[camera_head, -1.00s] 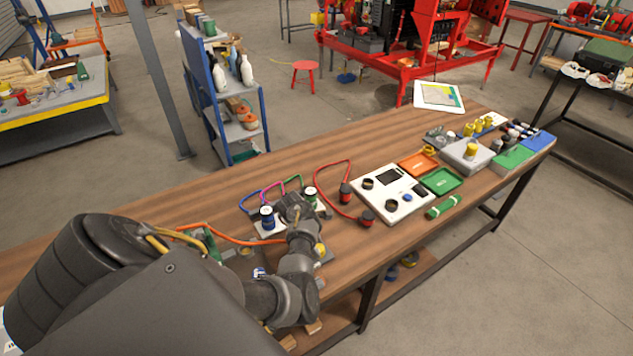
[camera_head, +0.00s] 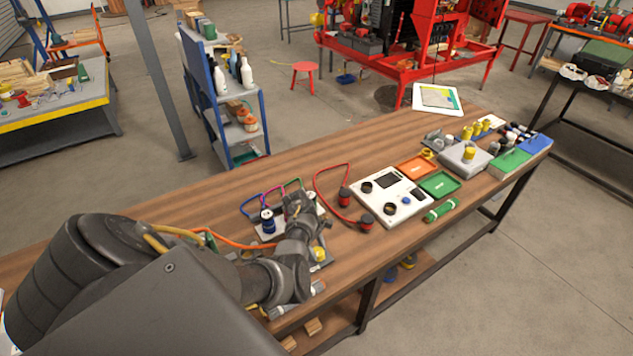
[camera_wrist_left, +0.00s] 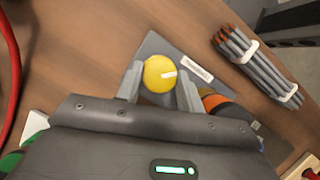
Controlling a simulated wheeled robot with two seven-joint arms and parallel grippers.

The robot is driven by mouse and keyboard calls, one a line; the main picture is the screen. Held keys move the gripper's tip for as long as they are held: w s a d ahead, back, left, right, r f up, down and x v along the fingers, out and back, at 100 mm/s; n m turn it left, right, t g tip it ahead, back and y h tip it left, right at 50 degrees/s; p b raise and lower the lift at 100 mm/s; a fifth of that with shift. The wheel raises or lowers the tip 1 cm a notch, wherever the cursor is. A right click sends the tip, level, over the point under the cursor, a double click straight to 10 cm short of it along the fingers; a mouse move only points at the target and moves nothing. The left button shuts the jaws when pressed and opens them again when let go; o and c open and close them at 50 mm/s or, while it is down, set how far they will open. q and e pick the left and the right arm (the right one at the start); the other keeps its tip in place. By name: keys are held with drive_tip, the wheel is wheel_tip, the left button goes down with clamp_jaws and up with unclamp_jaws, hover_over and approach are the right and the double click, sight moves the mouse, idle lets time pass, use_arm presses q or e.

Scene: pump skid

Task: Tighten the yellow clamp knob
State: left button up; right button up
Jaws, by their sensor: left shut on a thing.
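In the head view a yellow part of the knob (camera_head: 319,253) shows just right of my left wrist. My arm hides most of the plate and the fingers there. My right gripper is not in view.
A bundle of grey rods with red tips (camera_wrist_left: 256,62) lies close beside the plate, near the table's front edge. A red cable (camera_head: 331,192) and a white panel (camera_head: 391,194) lie to the right. A blue-and-white spool (camera_head: 267,221) stands left of the wrist.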

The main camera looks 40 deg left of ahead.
use_arm(q)
drive_tip(key=o, duration=1)
drive_tip(key=shift+a, duration=0.1)
drive_tip(key=b+v, duration=0.1)
drive_tip(key=v, duration=0.9)
drive_tip(key=shift+a+r, duration=0.1)
drive_tip(key=shift+r, duration=0.3)
